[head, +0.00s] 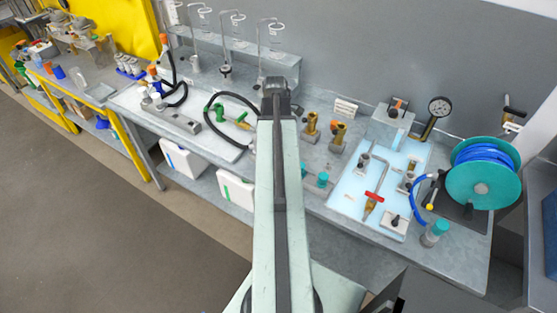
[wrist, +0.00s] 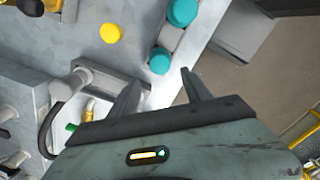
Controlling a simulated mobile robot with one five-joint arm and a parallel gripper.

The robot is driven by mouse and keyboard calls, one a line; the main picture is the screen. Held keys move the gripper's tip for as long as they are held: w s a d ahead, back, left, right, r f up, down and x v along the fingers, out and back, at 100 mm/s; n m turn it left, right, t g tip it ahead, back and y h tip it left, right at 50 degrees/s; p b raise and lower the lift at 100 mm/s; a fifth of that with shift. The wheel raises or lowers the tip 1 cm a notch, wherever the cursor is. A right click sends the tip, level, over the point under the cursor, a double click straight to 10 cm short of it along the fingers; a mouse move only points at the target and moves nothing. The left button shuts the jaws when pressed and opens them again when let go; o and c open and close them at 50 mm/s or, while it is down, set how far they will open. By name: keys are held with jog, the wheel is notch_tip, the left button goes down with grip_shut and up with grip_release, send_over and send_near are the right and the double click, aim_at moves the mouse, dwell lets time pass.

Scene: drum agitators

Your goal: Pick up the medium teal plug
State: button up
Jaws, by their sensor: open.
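Two round teal plugs sit in a row on a grey block in the wrist view. The larger teal plug (wrist: 182,12) is at the top edge, and a smaller teal plug (wrist: 160,62) is below it. Size names cannot be confirmed, but the smaller one may be the medium plug. My gripper (wrist: 161,76) is open and empty, its two fingertips just below the smaller plug in the picture. Contact is not visible. In the head view two teal plugs show right beside my arm, the larger (head: 322,179) and the smaller (head: 303,170), partly hidden.
A yellow round piece (wrist: 110,33) and a grey metal fixture (wrist: 95,82) lie left of the plugs in the wrist view. The bench edge drops to the floor at right. A light blue tray (head: 340,200) and a teal hose reel (head: 482,187) stand right in the head view.

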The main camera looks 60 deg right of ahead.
jog(key=shift+s+d, duration=0.45)
jog(key=shift+s, duration=0.1)
jog(key=f+b, duration=0.8)
jog(key=shift+w+a, duration=0.15)
jog(key=shift+a, duration=0.05)
jog(key=shift+r, duration=0.1)
grip_shut()
